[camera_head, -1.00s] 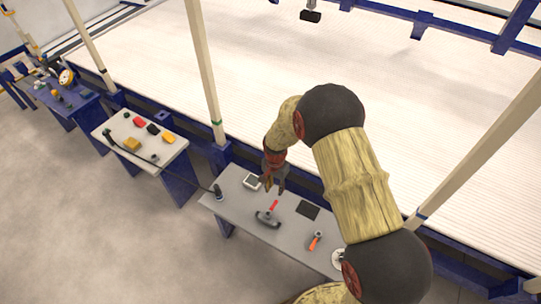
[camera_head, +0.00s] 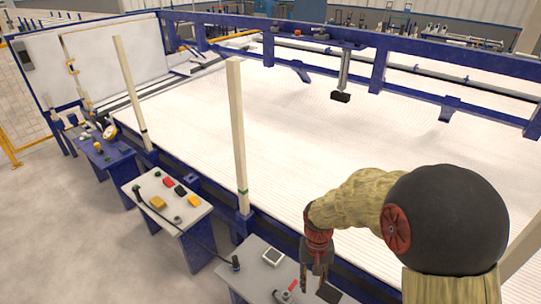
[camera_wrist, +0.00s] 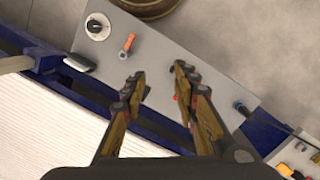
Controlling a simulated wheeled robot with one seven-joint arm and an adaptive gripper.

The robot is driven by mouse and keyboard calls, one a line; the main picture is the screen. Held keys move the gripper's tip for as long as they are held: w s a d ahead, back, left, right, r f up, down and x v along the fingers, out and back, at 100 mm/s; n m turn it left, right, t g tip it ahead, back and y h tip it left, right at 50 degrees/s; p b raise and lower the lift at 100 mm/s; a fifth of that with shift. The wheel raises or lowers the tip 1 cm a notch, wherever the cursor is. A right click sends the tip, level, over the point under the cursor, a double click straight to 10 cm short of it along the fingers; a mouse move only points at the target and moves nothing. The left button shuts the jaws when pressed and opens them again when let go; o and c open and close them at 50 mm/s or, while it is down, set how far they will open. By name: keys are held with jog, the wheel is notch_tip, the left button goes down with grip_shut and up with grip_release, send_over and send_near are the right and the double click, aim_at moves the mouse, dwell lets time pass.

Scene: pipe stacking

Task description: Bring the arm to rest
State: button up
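My gripper (camera_head: 315,277) hangs fingers down over the grey table (camera_head: 240,262) at the bottom of the head view. In the wrist view my gripper (camera_wrist: 158,82) has its two fingers spread apart, with nothing between them. My arm is bent, its elbow at the right of the head view.
A beige post (camera_head: 238,140) stands left of my arm. A large white bed (camera_head: 300,120) lies behind.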

jog(key=s+d+r+t, duration=0.2)
jog(key=s+r, duration=0.3)
jog(key=r, duration=0.4)
jog(key=s+d+r+t, duration=0.2)
jog(key=s+r, duration=0.3)
jog(key=r, duration=0.4)
jog(key=s+d+r+n+t, duration=0.1)
jog(key=s+d+r+t, duration=0.1)
jog(key=s+r, duration=0.3)
notch_tip(320, 180, up, 4)
jog(key=shift+s+t, duration=0.25)
jog(key=shift+t, duration=0.35)
jog(key=shift+d, duration=0.1)
